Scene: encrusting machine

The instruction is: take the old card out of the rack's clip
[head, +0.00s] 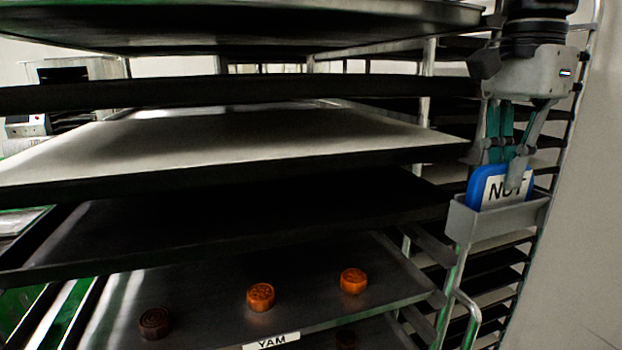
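The old card (487,188) is a blue-framed plate with a white face lettered "NUT", its middle letter partly covered by a finger. It stands upright in the grey clip (492,222) on the rack's right post, with its lower edge hidden inside. My gripper (508,168) points down over the card's top edge. One grey fingertip lies in front of the card's face. The other finger's teal parts go down behind the top edge, and its tip is hidden. I cannot tell whether the fingers press on the card.
The rack holds several wide dark trays to the left of the clip. A lower tray (205,310) carries orange and brown round cakes and a "YAM" label (271,341). A bent metal handle (470,312) is below the clip. A plain wall (590,200) is at right.

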